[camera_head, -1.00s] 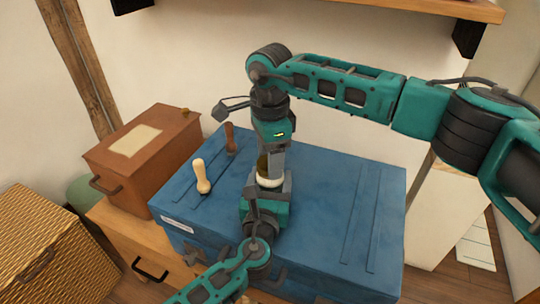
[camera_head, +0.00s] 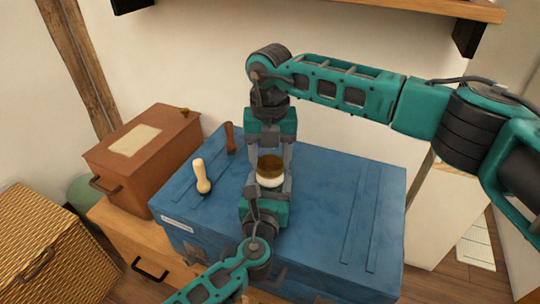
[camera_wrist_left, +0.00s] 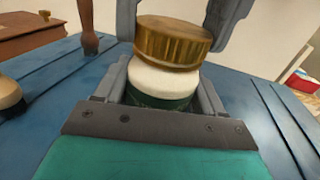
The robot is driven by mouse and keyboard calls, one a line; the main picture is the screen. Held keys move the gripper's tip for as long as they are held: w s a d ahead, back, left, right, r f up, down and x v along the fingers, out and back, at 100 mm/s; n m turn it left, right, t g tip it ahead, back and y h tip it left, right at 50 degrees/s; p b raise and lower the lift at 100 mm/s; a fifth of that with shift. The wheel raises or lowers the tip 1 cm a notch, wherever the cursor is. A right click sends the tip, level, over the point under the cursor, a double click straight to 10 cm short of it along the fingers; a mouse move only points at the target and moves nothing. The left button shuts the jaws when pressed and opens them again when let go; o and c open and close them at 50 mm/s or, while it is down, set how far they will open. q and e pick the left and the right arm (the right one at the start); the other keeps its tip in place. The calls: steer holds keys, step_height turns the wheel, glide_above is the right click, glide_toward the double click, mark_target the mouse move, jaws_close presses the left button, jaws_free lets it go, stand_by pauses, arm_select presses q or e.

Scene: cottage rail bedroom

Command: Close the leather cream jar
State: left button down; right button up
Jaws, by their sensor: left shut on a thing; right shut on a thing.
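The leather cream jar (camera_head: 270,181) has a white upper part; its dark green lower part shows in the left wrist view (camera_wrist_left: 160,100). My left gripper (camera_head: 270,188) is shut around the jar, above the blue trunk. A brass-coloured lid (camera_head: 270,162) sits at the jar's top, and in the left wrist view (camera_wrist_left: 172,42) it looks slightly tilted against the jar. I cannot tell whether it is threaded on. My right gripper (camera_head: 269,160) comes from above and is shut on the lid, one finger on each side. The jar's base is hidden.
The blue trunk (camera_head: 330,210) lies under both grippers. A pale-handled tool (camera_head: 202,178) and a brown-handled one (camera_head: 230,138) stand on its left part. A brown box (camera_head: 145,155) stands to the left, a wicker basket (camera_head: 50,245) farther left. The trunk's right side is clear.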

steer(key=m, duration=0.5)
steer(key=o, duration=1.2)
steer(key=shift+o, duration=0.2)
step_height(320, 180, up, 12)
arm_select(q)
jaws_free()
arm_select(e)
steer(key=shift+s, duration=0.1)
